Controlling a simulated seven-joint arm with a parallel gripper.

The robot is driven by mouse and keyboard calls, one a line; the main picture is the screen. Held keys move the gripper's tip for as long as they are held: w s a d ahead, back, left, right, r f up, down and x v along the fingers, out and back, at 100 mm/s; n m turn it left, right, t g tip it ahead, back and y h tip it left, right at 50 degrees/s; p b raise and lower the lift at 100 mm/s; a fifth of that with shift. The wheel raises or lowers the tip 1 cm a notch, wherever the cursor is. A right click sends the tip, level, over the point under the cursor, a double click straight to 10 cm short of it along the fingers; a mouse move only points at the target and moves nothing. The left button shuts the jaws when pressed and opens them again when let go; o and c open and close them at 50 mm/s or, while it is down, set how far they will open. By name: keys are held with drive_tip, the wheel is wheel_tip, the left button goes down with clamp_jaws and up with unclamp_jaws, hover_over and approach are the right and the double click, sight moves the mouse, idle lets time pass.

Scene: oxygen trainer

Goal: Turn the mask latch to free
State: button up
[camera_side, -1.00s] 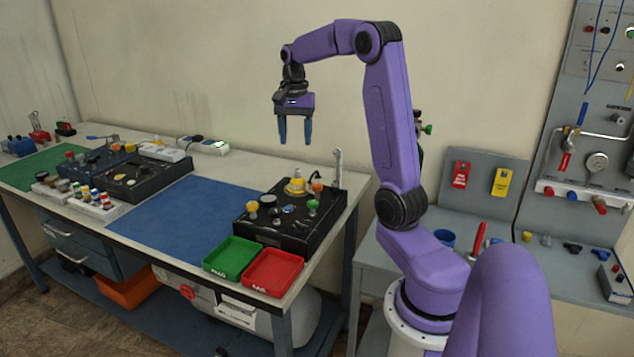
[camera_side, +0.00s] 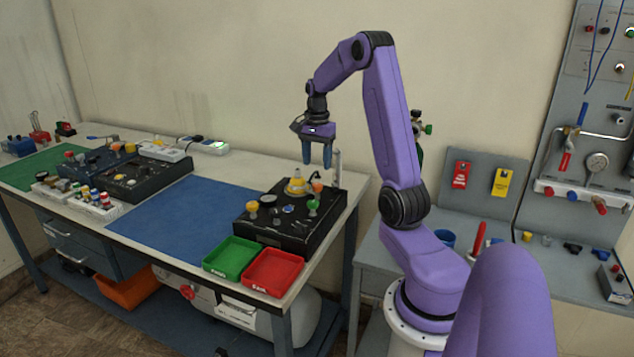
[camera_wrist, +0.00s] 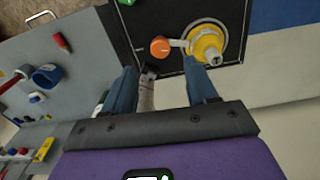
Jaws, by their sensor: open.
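The black trainer box (camera_side: 290,222) stands on the bench's right part. On its back right are a yellow mask-like cone (camera_side: 297,186) and an orange knob (camera_side: 317,185). In the wrist view the orange knob (camera_wrist: 160,47) sits beside the yellow cone (camera_wrist: 208,45), with a short grey piece between them. I cannot tell for sure which part is the latch. My gripper (camera_side: 317,164) points down above the box's back right, apart from it. In the wrist view its two fingers (camera_wrist: 160,66) are spread and empty, with the knob ahead between the tips.
An upright pale post (camera_side: 337,166) stands close to the box's back right corner, near my fingers. Green (camera_side: 231,257) and red (camera_side: 272,272) trays lie in front of the box. A blue mat (camera_side: 185,220) left of it is clear. Yellow and green knobs stand on the box.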

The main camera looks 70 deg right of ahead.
sight(317, 184)
wheel_tip(317, 184, down, 8)
drive_tip(key=shift+r, duration=0.2)
drive_tip(key=c, duration=1.1)
